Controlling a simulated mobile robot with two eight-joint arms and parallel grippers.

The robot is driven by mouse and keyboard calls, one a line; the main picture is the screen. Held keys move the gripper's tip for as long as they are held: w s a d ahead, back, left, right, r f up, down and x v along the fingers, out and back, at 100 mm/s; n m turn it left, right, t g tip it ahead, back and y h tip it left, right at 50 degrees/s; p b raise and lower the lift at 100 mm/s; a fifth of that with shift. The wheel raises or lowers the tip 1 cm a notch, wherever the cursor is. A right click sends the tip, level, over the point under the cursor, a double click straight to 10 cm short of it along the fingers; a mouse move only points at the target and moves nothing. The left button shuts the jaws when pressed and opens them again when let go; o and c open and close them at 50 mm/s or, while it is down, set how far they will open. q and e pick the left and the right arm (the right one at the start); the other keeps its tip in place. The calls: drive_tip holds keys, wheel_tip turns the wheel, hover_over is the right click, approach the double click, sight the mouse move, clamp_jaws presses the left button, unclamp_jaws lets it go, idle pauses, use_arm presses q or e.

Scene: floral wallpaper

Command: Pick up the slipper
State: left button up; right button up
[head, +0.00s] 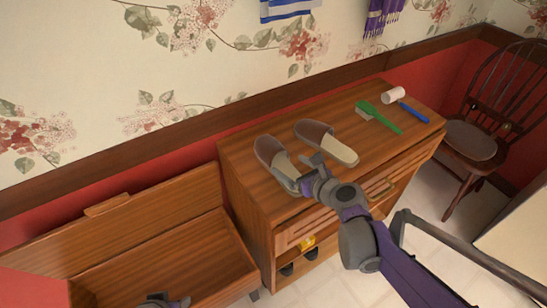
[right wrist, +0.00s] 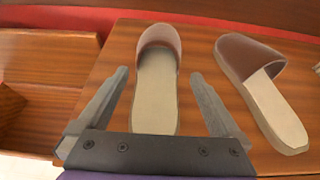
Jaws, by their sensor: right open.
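Two slippers with brown straps and beige soles lie on the wooden cabinet top. The left slipper (head: 276,160) is nearest the cabinet's left edge; the right slipper (head: 327,143) lies beside it. My right gripper (head: 306,172) is at the heel end of the left slipper. In the right wrist view my right gripper (right wrist: 157,88) is open, with its fingers spread either side of the left slipper (right wrist: 155,98). The right slipper (right wrist: 262,92) is outside the right finger.
A green brush (head: 379,117), a blue-handled lint roller (head: 405,105) and bare wood are at the cabinet's right. An open wooden chest (head: 222,225) stands to the left. A dark chair (head: 482,125) is at the right. Several items sit on the cabinet's lower shelf.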

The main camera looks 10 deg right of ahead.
sight(280, 157)
drive_tip(key=x, duration=0.4)
drive_tip(key=b+x, duration=0.1)
drive_tip(key=x, duration=0.1)
drive_tip(key=shift+w+a+r, duration=0.25)
drive_tip(key=shift+w+r, duration=0.05)
drive_tip(key=shift+w, duration=0.05)
drive_tip(key=c, duration=1.1)
